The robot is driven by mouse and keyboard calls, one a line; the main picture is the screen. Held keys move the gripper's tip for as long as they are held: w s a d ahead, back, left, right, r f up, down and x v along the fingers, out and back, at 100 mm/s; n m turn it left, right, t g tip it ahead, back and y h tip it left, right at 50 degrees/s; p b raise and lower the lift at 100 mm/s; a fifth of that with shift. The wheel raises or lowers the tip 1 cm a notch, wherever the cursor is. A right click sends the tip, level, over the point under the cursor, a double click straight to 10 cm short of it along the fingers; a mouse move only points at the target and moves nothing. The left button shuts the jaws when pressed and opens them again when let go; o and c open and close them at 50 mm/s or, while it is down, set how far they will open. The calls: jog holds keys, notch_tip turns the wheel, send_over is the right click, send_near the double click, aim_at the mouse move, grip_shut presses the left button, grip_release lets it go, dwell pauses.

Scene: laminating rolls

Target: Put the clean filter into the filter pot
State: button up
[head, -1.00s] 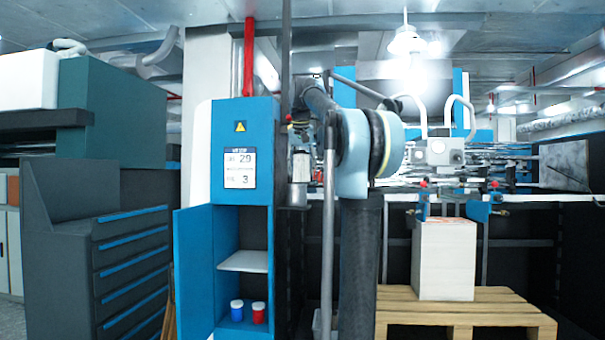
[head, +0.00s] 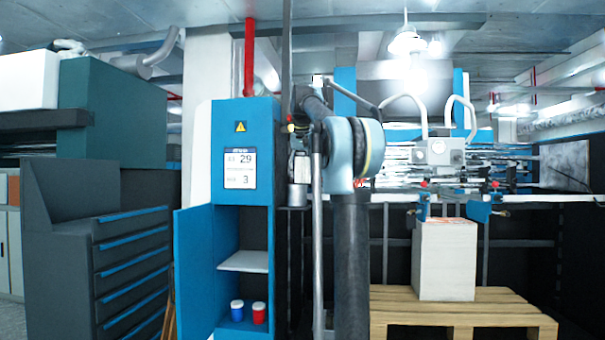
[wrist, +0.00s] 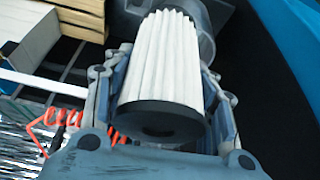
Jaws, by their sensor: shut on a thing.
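My gripper (wrist: 165,62) is shut on the clean filter, a white pleated cylinder (wrist: 160,50) with a black end cap (wrist: 160,120) facing the wrist camera. A finger lies along each side of it. A grey rounded cup, which looks like the filter pot (wrist: 207,22), shows just beyond the filter's far end in the wrist view. The filter hides part of it, and I cannot tell whether the far end is inside. In the head view a small grey cylinder (head: 298,195) sits right of the blue cabinet; my arm crowds this spot and my gripper cannot be made out.
The blue cabinet (head: 245,150) stands close to the left of my arm with its lower door (head: 193,270) open. A blue-lidded jar (head: 237,310) and a red jar (head: 259,313) stand inside. A wooden pallet (head: 460,300) with a paper stack (head: 446,265) is at right.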

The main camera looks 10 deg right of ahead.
jog(key=shift+f, duration=0.1)
jog(key=o, duration=1.1)
jog(key=shift+o, duration=0.2)
jog(key=shift+s+r, duration=0.15)
jog(key=shift+r, duration=0.25)
jog(key=shift+v, duration=1.15)
jog(key=s+a, duration=0.2)
jog(key=s, duration=0.9)
jog(key=shift+s+a, duration=0.35)
jog(key=shift+a, duration=0.05)
